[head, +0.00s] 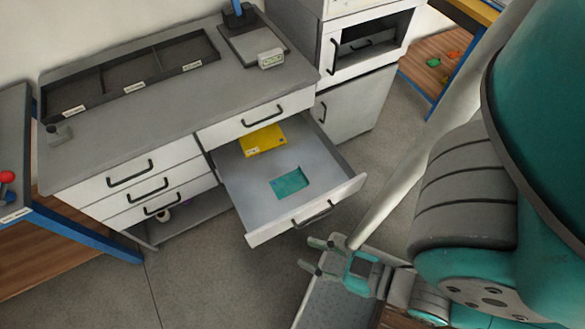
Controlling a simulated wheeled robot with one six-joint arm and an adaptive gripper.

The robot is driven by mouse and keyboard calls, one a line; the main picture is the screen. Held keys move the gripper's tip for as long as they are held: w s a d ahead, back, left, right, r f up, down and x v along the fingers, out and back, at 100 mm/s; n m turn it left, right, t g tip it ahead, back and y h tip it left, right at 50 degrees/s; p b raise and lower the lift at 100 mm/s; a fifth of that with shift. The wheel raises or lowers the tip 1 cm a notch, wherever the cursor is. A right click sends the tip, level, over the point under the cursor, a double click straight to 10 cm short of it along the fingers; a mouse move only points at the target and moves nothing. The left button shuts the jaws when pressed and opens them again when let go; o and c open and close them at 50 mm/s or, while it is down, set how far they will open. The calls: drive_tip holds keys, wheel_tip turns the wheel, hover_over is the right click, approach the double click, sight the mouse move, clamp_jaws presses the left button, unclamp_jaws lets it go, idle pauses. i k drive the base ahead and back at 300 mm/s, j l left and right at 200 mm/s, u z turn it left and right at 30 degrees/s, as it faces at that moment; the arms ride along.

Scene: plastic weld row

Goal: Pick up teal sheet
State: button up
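The teal sheet (290,182) lies flat in an open drawer (244,193), near the middle of its floor and toward the front. My gripper (313,256) is below and right of the drawer front in the head view, apart from the sheet. Its two fingers are spread with a gap between them, and nothing shows between them. The sheet is in plain view and nothing covers it.
A yellow packet (263,140) lies at the back of the drawer. The drawer front with its dark handle (313,214) stands out from the grey workbench (130,115). A cabinet (357,103) stands to the right. The floor (195,275) left of the drawer is clear.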

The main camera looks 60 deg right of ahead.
sight(283, 186)
drive_tip(key=k+l+u, duration=0.1)
drive_tip(key=l, duration=0.3)
drive_tip(key=k+l+u, duration=0.15)
drive_tip(key=l, duration=0.2)
drive_tip(key=l+u, duration=0.1)
drive_tip(key=l, duration=0.3)
drive_tip(key=k+l+u, duration=0.1)
drive_tip(key=l, duration=0.25)
drive_tip(key=k+l+u, duration=0.1)
drive_tip(key=l, duration=0.25)
drive_tip(key=k+l+u, duration=0.15)
drive_tip(key=k, duration=0.2)
drive_tip(key=k+l+u, duration=0.1)
drive_tip(key=k+l, duration=0.15)
drive_tip(key=k, duration=0.1)
